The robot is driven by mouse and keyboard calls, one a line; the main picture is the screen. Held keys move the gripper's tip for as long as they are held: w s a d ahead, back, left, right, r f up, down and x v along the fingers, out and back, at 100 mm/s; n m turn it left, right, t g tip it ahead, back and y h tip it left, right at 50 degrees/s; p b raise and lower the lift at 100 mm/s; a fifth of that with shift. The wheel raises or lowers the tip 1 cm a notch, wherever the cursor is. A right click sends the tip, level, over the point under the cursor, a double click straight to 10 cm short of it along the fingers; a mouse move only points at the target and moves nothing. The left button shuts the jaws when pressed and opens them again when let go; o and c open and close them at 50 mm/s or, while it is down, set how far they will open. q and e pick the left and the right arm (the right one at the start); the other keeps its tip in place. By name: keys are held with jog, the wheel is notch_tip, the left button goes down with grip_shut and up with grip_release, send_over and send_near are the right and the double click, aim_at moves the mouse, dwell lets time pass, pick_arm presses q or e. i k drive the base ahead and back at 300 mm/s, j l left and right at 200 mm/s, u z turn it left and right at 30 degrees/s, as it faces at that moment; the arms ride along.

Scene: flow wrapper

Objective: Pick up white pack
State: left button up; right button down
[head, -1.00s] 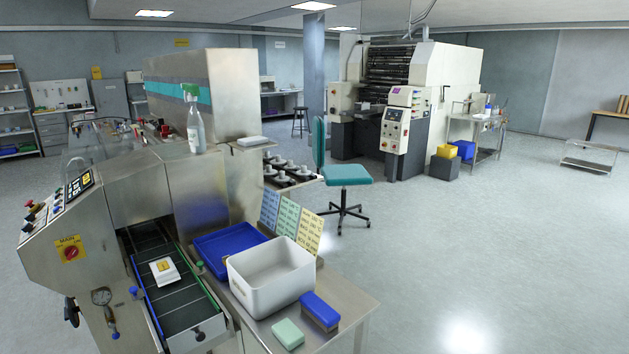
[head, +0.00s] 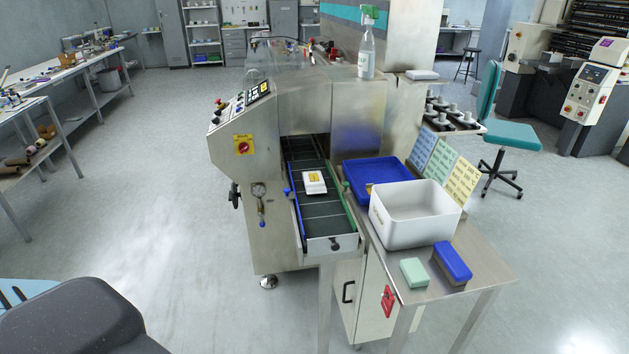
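In the head view, a small white pack (head: 314,182) with a yellow-orange label lies flat on the dark conveyor belt (head: 322,211) at the outfeed of the steel flow wrapper. The belt runs between a blue rail on the left and a green rail on the right. Nothing is touching the pack from above. Another white flat item (head: 422,75) lies on a small ledge behind, at the right of the machine. Neither of my grippers is in view.
Right of the belt, a steel table (head: 485,273) holds a white bin (head: 415,216), a blue tray (head: 372,172), a green block (head: 414,272), a blue block (head: 452,262) and upright cards (head: 442,169). Workbenches (head: 75,85) stand far left.

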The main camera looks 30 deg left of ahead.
aim_at(316, 187)
jog(key=i+j+z, duration=0.15)
jog(key=j, duration=0.45)
jog(key=j+z, duration=0.15)
jog(key=j, duration=0.5)
